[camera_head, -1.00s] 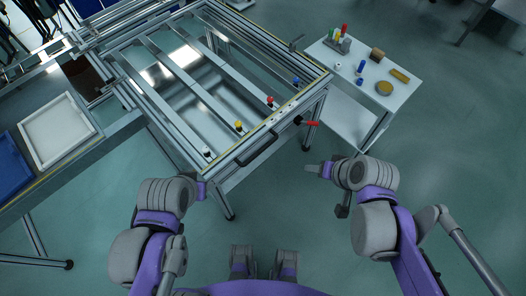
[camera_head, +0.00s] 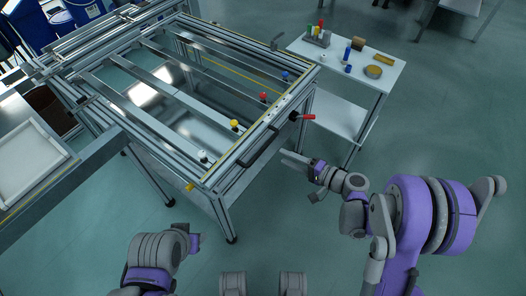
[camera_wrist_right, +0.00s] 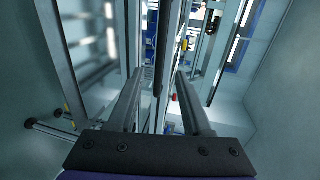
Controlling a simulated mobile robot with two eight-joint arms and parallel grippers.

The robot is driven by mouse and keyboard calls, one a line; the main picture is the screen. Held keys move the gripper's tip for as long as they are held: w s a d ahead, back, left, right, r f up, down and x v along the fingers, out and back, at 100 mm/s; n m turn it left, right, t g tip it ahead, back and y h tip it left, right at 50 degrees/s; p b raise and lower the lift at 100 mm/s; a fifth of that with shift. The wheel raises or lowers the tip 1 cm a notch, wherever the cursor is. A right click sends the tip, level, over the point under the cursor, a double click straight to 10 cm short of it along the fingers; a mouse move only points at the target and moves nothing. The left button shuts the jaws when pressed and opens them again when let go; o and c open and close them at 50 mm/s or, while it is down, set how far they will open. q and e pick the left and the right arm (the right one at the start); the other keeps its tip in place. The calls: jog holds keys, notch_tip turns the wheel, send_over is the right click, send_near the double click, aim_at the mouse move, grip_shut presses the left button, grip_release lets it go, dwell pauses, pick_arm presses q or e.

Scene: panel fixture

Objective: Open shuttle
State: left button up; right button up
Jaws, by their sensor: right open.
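The panel fixture is a large aluminium frame (camera_head: 215,178) with crossbars and a shiny panel (camera_head: 190,112) inside. No part is clearly marked as the shuttle. A black bar handle (camera_head: 262,148) sits on its near right side, and a red-tipped lever (camera_head: 309,117) sticks out at the right corner.
White, yellow, red and blue knobs (camera_head: 263,97) line the near rail. A small yellow knob (camera_head: 190,187) is at the near corner. A white cart (camera_head: 345,82) with small parts stands at right. A bench with a white tray (camera_head: 62,152) is at left. The floor between is clear.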

aim_at(264, 146)
jog(key=b+x, duration=0.1)
jog(key=x, duration=0.9)
grip_shut()
dwell(1.2)
